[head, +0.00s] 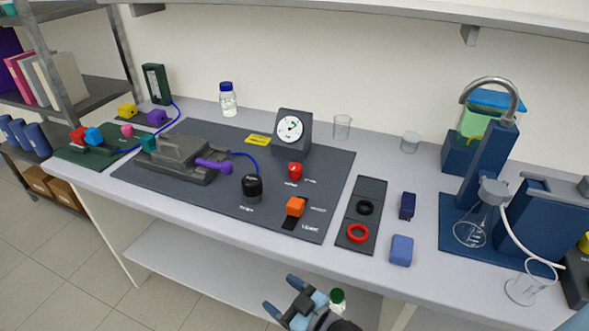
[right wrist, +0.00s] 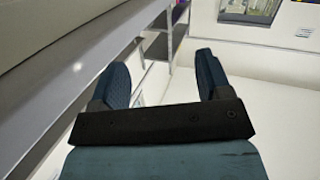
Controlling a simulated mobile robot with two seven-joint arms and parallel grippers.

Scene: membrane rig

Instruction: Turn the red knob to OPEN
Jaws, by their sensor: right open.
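The red knob (head: 295,171) stands upright on the dark rig mat (head: 335,185), right of the middle of the bench in the head view. Small white labels lie beside it, too small to read. My right gripper (head: 281,294) is below and in front of the bench's front edge, well apart from the knob. Its two fingers are spread with nothing between them, as the right wrist view (right wrist: 162,65) also shows. The knob is not in the right wrist view. My left gripper is not in view.
Near the knob are a pressure gauge (head: 291,129), a black knob (head: 252,188) and an orange block handle (head: 295,206). A purple-handled grey device (head: 180,158) stands left. A tray with rings (head: 369,191) lies right. The bench edge (head: 255,233) is between gripper and knob.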

